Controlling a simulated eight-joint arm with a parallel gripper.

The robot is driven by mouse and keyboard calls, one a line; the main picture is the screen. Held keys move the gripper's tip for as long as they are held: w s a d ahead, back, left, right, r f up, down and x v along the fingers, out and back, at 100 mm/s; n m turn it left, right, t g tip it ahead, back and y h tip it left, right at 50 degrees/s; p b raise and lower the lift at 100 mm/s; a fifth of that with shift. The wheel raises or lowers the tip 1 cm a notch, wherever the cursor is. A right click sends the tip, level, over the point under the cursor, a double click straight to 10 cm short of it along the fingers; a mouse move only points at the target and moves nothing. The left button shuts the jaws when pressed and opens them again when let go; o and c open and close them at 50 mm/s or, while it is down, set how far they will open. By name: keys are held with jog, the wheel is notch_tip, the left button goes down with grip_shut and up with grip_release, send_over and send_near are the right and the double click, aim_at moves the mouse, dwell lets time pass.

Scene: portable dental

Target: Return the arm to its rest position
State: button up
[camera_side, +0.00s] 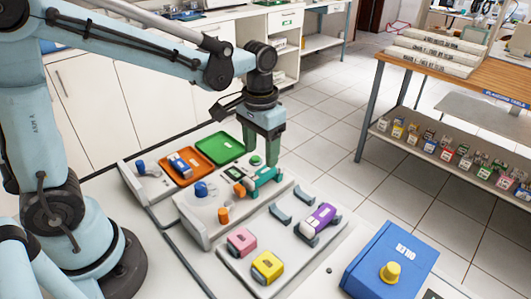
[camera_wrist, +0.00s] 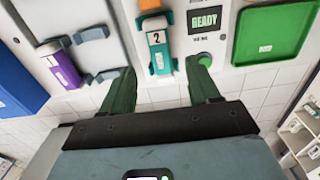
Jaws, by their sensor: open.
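My gripper (camera_side: 262,158) points down with its green fingers apart, over the far side of a white device (camera_side: 205,230). In the wrist view my gripper (camera_wrist: 163,85) is open. A teal cartridge (camera_side: 266,177) sits on the device just below the fingers. In the wrist view the teal cartridge (camera_wrist: 160,60), with a label reading 2, lies ahead of the gap between the fingers, and I cannot tell whether they touch it.
A green tray (camera_side: 217,140) and an orange tray (camera_side: 172,178) stand left of the gripper. A rack (camera_side: 287,254) holds purple (camera_side: 320,217), pink (camera_side: 241,241) and yellow (camera_side: 267,267) cartridges. A blue box (camera_side: 375,262) with a yellow knob (camera_side: 390,272) is at right.

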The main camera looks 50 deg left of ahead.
notch_tip(320, 180, up, 6)
jog(key=r, duration=0.1)
jog(key=s+a+f+t, duration=0.3)
jog(key=s+t, duration=0.4)
jog(key=shift+s+a, duration=0.25)
jog(key=shift+s, duration=0.1)
